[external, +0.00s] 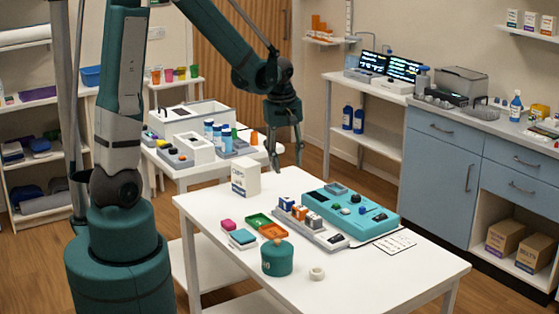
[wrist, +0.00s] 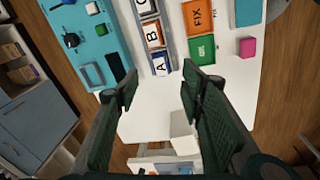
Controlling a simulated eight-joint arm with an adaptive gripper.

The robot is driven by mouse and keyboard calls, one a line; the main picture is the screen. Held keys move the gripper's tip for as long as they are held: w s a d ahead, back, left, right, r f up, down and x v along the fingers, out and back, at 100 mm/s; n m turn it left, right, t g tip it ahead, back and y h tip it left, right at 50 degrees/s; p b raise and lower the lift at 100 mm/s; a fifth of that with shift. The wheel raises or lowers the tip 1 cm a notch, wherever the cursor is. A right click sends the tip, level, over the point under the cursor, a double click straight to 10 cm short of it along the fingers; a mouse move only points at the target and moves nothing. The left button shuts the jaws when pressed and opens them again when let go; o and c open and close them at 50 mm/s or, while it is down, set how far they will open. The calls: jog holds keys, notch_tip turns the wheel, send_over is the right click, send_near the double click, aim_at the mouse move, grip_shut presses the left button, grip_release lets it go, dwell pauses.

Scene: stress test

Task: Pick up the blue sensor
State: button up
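A teal board (external: 372,220) lies on the white table, with small parts on top. In the wrist view the board (wrist: 98,48) is at the upper left and carries a small dark-blue part (wrist: 71,40), possibly the blue sensor; I cannot tell for sure. A green part (wrist: 92,8), a white part (wrist: 101,30), a black part (wrist: 113,66) and a blue-grey framed part (wrist: 92,74) are also on it. My gripper (external: 285,160) is open and empty above the table's far side, left of and above the board. Its spread fingers also show in the wrist view (wrist: 163,82).
A grey tray (external: 325,241) with lettered blocks (wrist: 154,34) lies beside the board. Orange and green trays (external: 259,221), a pink block (external: 229,225), a teal round container (external: 277,258) and a white box (external: 246,177) share the table. The front right tabletop (external: 400,275) is clear.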

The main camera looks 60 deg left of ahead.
aim_at(287, 199)
jog(key=a+f+n, duration=0.1)
jog(key=f, duration=0.1)
jog(key=w+a+f+n, duration=0.1)
jog(key=f, duration=0.2)
jog(key=w+a+f+n+g, duration=0.1)
jog(key=f, duration=0.2)
jog(key=shift+w+a+b, duration=0.1)
jog(key=shift+w+b, duration=0.05)
jog(key=shift+b, duration=0.25)
jog(key=shift+f, duration=0.2)
jog(key=shift+f, duration=1.15)
jog(key=shift+f, duration=0.15)
jog(key=shift+f+b, duration=0.5)
jog(key=shift+f, duration=1.95)
jog(key=shift+c, duration=0.5)
jog(key=c, duration=0.9)
